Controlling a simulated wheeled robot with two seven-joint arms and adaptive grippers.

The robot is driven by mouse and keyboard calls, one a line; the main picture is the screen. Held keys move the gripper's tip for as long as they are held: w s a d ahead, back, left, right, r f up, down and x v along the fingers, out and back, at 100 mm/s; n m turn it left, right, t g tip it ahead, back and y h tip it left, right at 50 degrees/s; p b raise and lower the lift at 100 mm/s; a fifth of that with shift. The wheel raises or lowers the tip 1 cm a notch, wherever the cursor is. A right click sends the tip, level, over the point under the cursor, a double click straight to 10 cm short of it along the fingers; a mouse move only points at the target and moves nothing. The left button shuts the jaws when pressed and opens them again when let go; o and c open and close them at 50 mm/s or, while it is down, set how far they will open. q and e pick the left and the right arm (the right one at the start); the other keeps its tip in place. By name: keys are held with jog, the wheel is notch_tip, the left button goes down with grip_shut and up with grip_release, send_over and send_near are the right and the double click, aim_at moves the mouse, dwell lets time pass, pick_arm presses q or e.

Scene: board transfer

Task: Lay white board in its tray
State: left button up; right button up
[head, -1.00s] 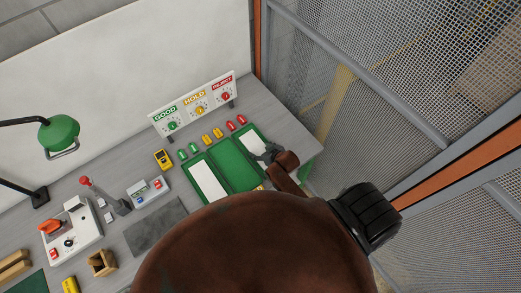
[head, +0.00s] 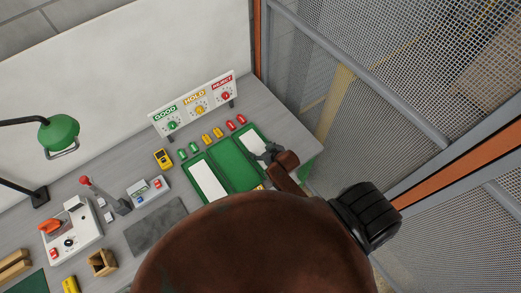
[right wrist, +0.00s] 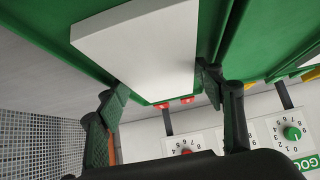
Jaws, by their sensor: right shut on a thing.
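A white board (head: 252,143) is at the right-hand green tray (head: 264,138) in the head view. My right gripper (head: 268,153) is at its near end. In the right wrist view the white board (right wrist: 145,48) lies between the fingers of my right gripper (right wrist: 162,88), which is shut on it. Green tray surface shows around the board there; I cannot tell whether the board rests on the floor or is held just above it. My brown arm hides the near end of the trays. My left gripper is not in view.
Another white board (head: 208,179) lies in the left green tray; the middle green tray (head: 232,164) looks empty. Small green, yellow and red pieces (head: 218,132) stand behind the trays, before a GOOD/HOLD/REJECT dial panel (head: 196,105). A mesh fence (head: 400,110) stands to the right.

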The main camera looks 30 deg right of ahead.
jog(key=c, duration=0.4)
jog(key=shift+s+d+r+p, duration=0.1)
jog(key=shift+s+r+p, duration=0.25)
jog(key=shift+s+p, duration=0.25)
jog(key=shift+s+r+p, duration=0.3)
jog(key=shift+s+p, duration=0.2)
jog(key=shift+p, duration=0.1)
jog(key=shift+s+r, duration=0.1)
jog(key=shift+s, duration=0.3)
jog(key=shift+s+d+r, duration=0.1)
jog(key=shift+s+r, duration=0.2)
jog(key=shift+s, duration=0.45)
jog(key=shift+s+d+r, duration=0.1)
jog(key=shift+s+r, duration=0.15)
jog(key=shift+s, duration=0.45)
jog(key=shift+s+r, duration=0.3)
jog(key=shift+s, duration=0.45)
jog(key=shift+s+r, duration=0.25)
jog(key=shift+s, duration=0.5)
